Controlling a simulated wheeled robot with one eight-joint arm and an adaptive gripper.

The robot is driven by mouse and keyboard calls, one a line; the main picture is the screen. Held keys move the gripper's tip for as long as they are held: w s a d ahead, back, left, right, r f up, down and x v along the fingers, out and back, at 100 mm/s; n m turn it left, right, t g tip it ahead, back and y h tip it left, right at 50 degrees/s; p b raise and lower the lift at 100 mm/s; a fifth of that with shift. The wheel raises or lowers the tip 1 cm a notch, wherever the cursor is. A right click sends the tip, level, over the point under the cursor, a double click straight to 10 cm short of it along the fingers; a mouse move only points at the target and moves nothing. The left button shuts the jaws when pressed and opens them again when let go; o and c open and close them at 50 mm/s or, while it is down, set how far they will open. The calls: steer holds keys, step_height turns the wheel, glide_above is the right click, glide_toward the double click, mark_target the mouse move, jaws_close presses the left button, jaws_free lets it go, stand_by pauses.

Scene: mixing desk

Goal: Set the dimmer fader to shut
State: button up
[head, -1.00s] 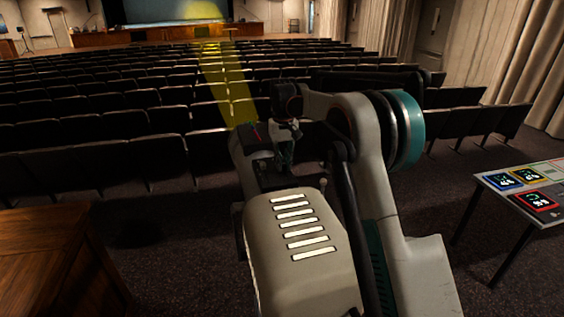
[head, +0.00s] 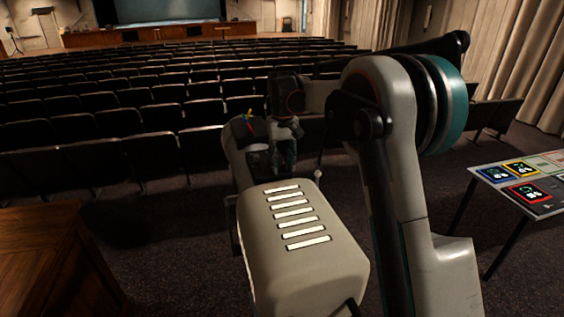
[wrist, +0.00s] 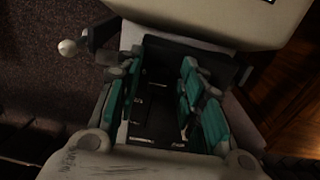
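My gripper (wrist: 163,100) shows in the wrist view with its teal finger pads well apart, and nothing is clearly held between them. In the head view, my gripper (head: 285,155) hangs from the arm above the rear of my pale body. A desk (head: 520,182) stands at the right edge of the head view, with blue, yellow and red framed panels on its top. My gripper is well to the left of this desk and apart from it. I cannot make out the dimmer fader in either view; the desk is cut off by the frame.
A wooden box or desk (head: 45,255) stands at the lower left. Rows of dark seats (head: 90,160) fill the hall towards the stage (head: 165,12). Dark carpet (head: 160,220) lies open between the wooden piece and my body. Curtains (head: 520,65) hang on the right wall.

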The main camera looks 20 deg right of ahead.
mark_target(282, 165)
steer(key=shift+w, duration=0.1)
step_height(282, 165, up, 12)
stand_by(0.6)
